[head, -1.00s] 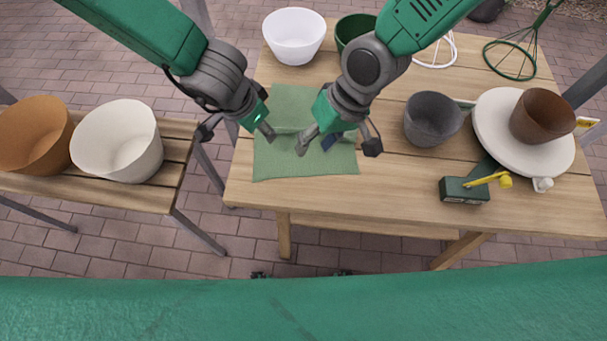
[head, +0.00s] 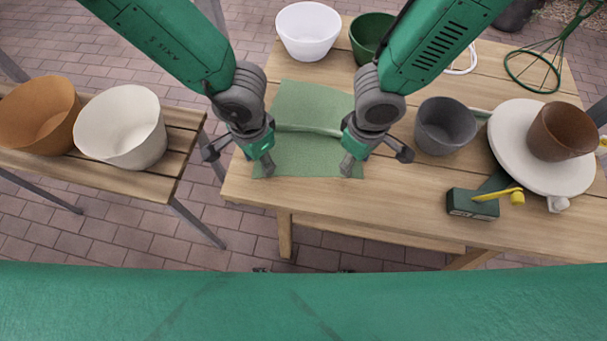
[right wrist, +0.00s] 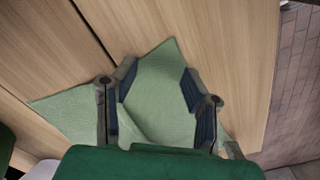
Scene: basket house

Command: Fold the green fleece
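The green fleece (head: 308,158) lies on the wooden table between my two grippers, with a raised crease running across its middle. In the right wrist view the fleece (right wrist: 160,85) lies partly turned over, with one corner between the fingers. My left gripper (head: 240,160) is at the fleece's left edge, near its front left corner, with its fingers spread. My right gripper (head: 376,160) is at the right edge, near the front right corner, with its fingers apart. The right wrist view shows the right gripper (right wrist: 157,88) open above the cloth, not closed on it.
On the table (head: 400,205) stand a white bowl (head: 308,32), a green pot (head: 370,38), a grey pot (head: 444,126), a white plate (head: 515,165) with a brown pot (head: 560,132), and a green box with a yellow handle (head: 472,203). A bench at left holds two pots.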

